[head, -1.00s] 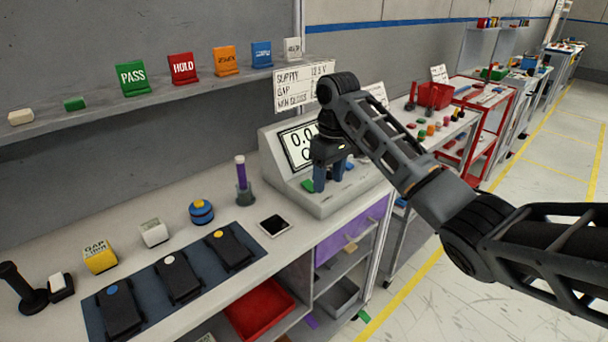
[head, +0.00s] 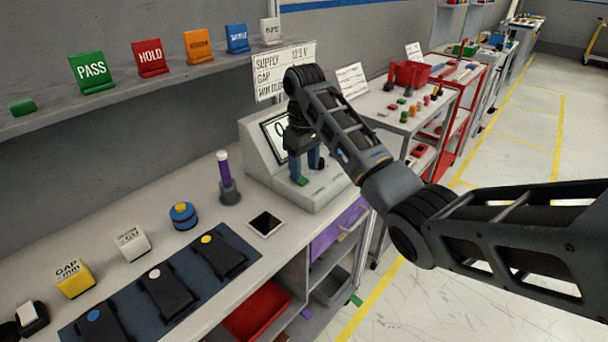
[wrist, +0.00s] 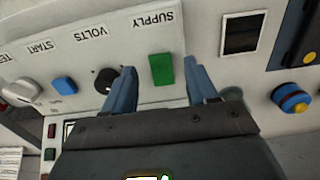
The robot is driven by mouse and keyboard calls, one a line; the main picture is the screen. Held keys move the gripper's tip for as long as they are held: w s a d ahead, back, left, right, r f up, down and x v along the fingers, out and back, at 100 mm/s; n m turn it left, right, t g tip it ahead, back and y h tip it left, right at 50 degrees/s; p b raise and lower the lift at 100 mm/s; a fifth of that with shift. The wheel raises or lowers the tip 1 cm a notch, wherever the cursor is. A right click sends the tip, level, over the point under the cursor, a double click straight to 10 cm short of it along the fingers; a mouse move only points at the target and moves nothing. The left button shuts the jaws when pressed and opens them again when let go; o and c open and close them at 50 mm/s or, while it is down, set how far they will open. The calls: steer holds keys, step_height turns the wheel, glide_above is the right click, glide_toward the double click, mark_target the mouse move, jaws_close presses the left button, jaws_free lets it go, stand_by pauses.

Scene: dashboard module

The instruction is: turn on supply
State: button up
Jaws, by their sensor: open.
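The grey test unit (head: 325,190) stands on the bench, its screen partly hidden by my arm. My gripper (head: 307,172) is open above its sloped front panel. In the wrist view the panel appears upside down, and a green switch (wrist: 161,70) sits beside the word SUPPLY. The blue fingers of my gripper (wrist: 160,75) appear on either side of the green switch, with nothing held between them. Whether they touch the panel cannot be told. In the head view the green switch (head: 302,181) shows just below the left finger.
The panel also has a black VOLTS knob (wrist: 105,80), close to one finger, a blue START button (wrist: 64,85) and a pale knob (wrist: 21,92). On the bench are a dark-screened device (head: 265,223), a purple-topped stand (head: 227,180) and a blue-yellow button (head: 183,215).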

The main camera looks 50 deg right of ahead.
steer(key=shift+f, duration=1.45)
